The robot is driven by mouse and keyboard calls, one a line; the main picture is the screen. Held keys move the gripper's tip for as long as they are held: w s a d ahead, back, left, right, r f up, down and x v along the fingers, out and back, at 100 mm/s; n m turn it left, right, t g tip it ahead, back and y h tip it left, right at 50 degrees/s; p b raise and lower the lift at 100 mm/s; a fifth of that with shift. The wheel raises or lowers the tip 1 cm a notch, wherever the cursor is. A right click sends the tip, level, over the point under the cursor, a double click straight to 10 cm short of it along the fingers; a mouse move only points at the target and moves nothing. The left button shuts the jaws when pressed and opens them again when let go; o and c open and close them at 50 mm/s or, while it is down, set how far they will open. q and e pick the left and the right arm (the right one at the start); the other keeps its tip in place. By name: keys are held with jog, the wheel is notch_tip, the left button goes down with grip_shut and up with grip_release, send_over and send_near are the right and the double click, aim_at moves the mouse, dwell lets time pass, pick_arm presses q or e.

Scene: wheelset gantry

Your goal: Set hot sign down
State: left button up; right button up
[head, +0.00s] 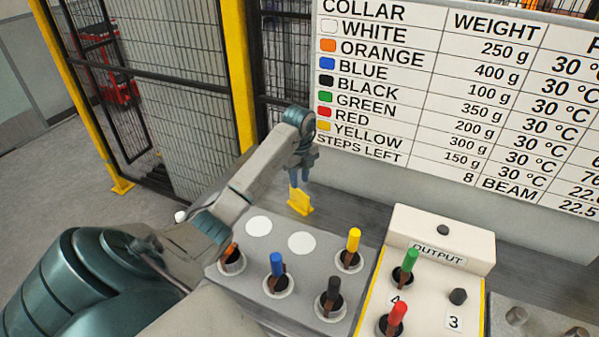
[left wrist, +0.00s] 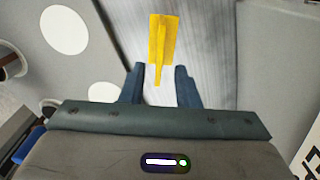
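The yellow hot sign (head: 300,201) stands on the grey bench behind the grey block with holes. My left gripper (head: 298,182) is just above it, pointing down. In the left wrist view the sign (left wrist: 163,45) shows beyond the fingertips of the left gripper (left wrist: 158,72), its thin fin in line with the gap. The fingers are apart, with a gap on each side of the fin, and none visibly touches it. Any writing on the sign is not visible. My right gripper is in neither view.
The grey block (head: 230,290) holds orange-, blue-, black- and yellow-collared pieces. Beside it, the OUTPUT box (head: 440,235) has green- and red-collared pieces in front. A weight chart (head: 450,100) stands behind. A yellow-framed mesh fence (head: 170,110) is at the left. Bare bench lies around the sign.

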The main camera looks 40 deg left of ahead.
aim_at(299, 190)
pick_arm(q)
notch_tip(299, 190, up, 3)
jog(key=shift+r+p, duration=0.2)
jog(key=shift+p, duration=0.65)
jog(key=shift+f, duration=0.1)
